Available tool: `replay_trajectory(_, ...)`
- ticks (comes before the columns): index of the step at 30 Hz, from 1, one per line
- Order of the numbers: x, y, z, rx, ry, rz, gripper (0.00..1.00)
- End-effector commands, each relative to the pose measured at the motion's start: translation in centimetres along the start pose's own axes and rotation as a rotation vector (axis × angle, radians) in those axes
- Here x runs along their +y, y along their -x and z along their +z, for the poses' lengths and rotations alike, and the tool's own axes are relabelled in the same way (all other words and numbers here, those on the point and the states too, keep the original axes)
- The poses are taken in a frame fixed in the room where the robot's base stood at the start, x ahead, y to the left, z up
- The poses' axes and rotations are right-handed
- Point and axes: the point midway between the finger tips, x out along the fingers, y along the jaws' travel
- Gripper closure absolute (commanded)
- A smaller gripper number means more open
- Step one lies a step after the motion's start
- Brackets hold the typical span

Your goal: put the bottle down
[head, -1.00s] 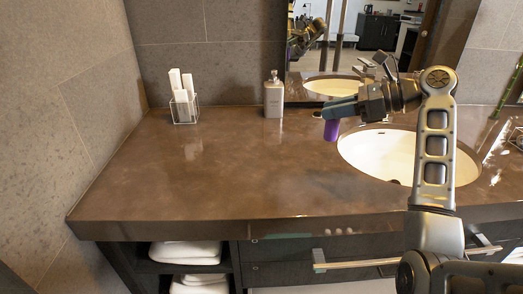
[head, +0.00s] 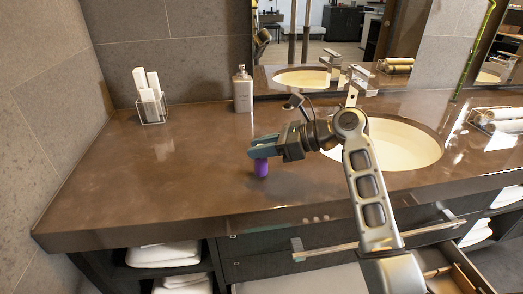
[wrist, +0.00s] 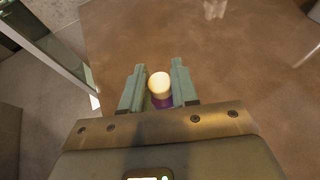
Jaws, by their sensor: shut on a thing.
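The bottle (head: 261,168) is small and purple, held upright at my gripper (head: 262,147) over the brown counter (head: 160,180), left of the sink. In the wrist view the bottle (wrist: 160,87) shows a pale round top and a purple body between the two green-grey fingers of my gripper (wrist: 156,85). The fingers are shut on it. The bottle's lower end is close to the counter top; I cannot tell whether it touches.
A soap dispenser (head: 242,90) and a wire holder with white rolls (head: 150,105) stand at the back left. The sink (head: 400,146) is to the right. The counter's front left is clear. An open drawer (head: 455,275) is below right.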

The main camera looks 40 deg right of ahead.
Motion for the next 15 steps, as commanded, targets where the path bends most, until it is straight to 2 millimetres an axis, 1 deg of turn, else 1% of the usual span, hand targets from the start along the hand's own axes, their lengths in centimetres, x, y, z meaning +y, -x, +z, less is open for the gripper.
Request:
replay_trajectory(1,-0.02,-0.21,-0.60,0.000,-0.003,-0.001,1.00)
replay_trajectory(3,-0.02,-0.33,-0.86,-0.001,-0.001,-0.001,1.00)
replay_trajectory(11,-0.01,-0.34,-0.84,-0.001,0.000,0.000,1.00)
replay_trajectory(12,0.00,-0.37,-0.93,0.000,0.000,0.000,0.70)
replay_trajectory(15,-0.01,-0.38,-0.95,0.000,0.000,0.000,0.61)
